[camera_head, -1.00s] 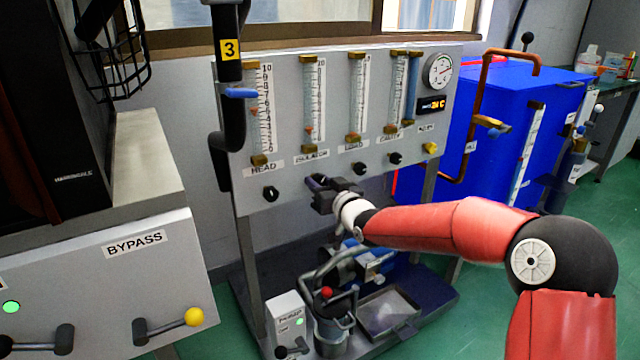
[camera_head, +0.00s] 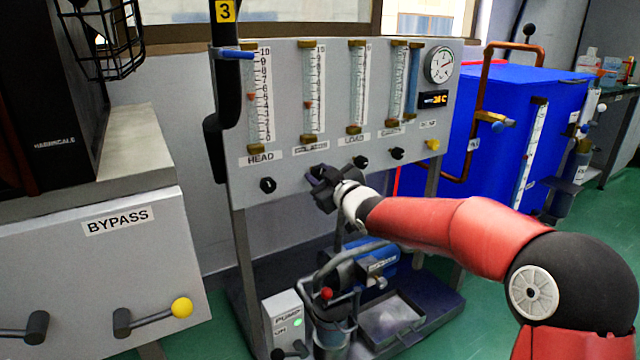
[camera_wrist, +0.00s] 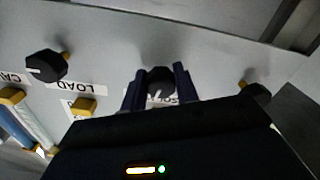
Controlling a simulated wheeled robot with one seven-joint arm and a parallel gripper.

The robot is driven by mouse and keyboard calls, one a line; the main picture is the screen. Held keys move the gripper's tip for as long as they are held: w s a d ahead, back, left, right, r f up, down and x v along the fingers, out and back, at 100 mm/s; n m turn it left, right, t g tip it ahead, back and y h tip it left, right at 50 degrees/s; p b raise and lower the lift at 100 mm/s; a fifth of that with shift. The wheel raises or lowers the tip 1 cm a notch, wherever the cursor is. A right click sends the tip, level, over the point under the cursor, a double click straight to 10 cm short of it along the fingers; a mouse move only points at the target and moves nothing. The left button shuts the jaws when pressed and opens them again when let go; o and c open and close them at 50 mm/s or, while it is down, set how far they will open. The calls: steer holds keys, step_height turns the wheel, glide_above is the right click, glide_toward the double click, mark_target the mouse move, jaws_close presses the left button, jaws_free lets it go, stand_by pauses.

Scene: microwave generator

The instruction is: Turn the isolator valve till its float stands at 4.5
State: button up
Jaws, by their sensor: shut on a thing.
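The isolator flow tube (camera_head: 314,85) is the second from the left on the grey panel, labelled ISOLATOR. Its orange float (camera_head: 308,104) stands a little below mid-scale, around 4; the small marks are too blurred for an exact reading. My gripper (camera_head: 318,177) is at the isolator valve below this tube and mostly hides it in the head view. In the wrist view the black isolator knob (camera_wrist: 160,80) with a white pointer line sits between my two fingers (camera_wrist: 158,88), which are shut on it. The knob's label is partly hidden.
The HEAD knob (camera_head: 268,185) is left of my gripper and the LOAD knob (camera_head: 361,162) is close on the right. A black pipe with a blue lever (camera_head: 233,54) stands before the panel's left edge. A pump (camera_head: 370,265) sits below.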

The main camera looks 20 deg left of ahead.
steer(key=shift+n, duration=0.4)
steer(key=o, duration=1)
steer(key=shift+v, duration=3.95)
